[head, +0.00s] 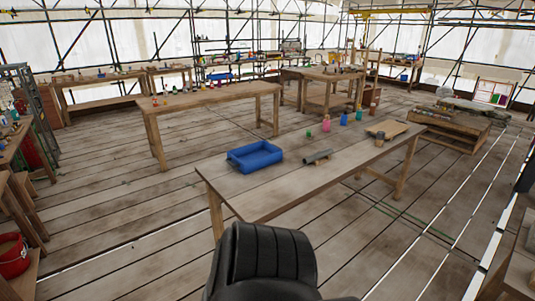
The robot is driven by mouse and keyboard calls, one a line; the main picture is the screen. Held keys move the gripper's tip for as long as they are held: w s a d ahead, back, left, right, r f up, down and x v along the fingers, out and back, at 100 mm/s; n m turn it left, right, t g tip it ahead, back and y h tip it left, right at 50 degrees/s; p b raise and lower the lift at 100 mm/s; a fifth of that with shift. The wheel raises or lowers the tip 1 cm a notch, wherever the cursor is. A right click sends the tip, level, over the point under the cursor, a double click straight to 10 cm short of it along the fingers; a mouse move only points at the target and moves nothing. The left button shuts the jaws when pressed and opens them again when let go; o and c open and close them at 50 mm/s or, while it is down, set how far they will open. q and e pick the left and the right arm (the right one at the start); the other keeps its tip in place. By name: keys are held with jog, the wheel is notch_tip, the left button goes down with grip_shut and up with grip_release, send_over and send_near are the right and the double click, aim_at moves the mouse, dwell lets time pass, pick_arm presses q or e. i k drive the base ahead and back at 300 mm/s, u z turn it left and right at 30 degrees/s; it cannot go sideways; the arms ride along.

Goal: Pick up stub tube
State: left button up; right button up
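A short dark grey tube (318,157), which looks like the stub tube, lies on its side on the near wooden table (285,193). It is just right of a blue tray (254,157) and close to the middle of the tabletop. Something small shows under or beside the tube, too small to tell. Neither of my grippers is in the head view.
Pink (326,124), blue (344,118) and other small bottles stand along the table's far edge. A wooden board (387,129) lies at its right end. The near left tabletop is clear. Another long table (210,97) stands behind. A red bucket (13,258) is at lower left.

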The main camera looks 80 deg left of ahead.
aim_at(312, 158)
jog(key=u, duration=1.6)
jog(key=i, duration=1.65)
